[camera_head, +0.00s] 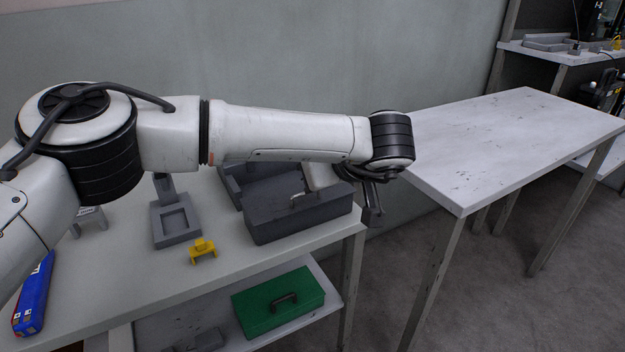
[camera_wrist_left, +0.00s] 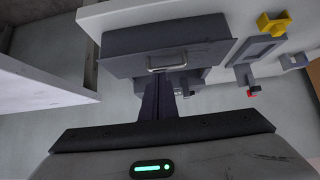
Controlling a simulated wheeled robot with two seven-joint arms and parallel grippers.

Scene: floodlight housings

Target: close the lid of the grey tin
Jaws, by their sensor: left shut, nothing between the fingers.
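The grey tin (camera_head: 300,220) stands near the right end of the near table. It looks open: part of its inside shows behind the front face in the head view. A broad grey panel with a metal handle (camera_wrist_left: 167,62) shows in the left wrist view; I take it for the lid (camera_wrist_left: 140,48), but its exact angle is unclear. My left gripper (camera_head: 373,214) is just right of the tin, past the table edge, shut and empty. Its dark fingers (camera_wrist_left: 160,100) appear close below the handle; contact cannot be told. My forearm hides part of the tin's back. My right gripper is out of view.
A yellow piece (camera_head: 203,250) and a grey fixture (camera_head: 176,222) stand left of the tin. A blue item (camera_head: 35,297) lies further left. A green tin (camera_head: 278,302) sits on the lower shelf. A bare white table (camera_head: 520,130) stands to the right, across a gap.

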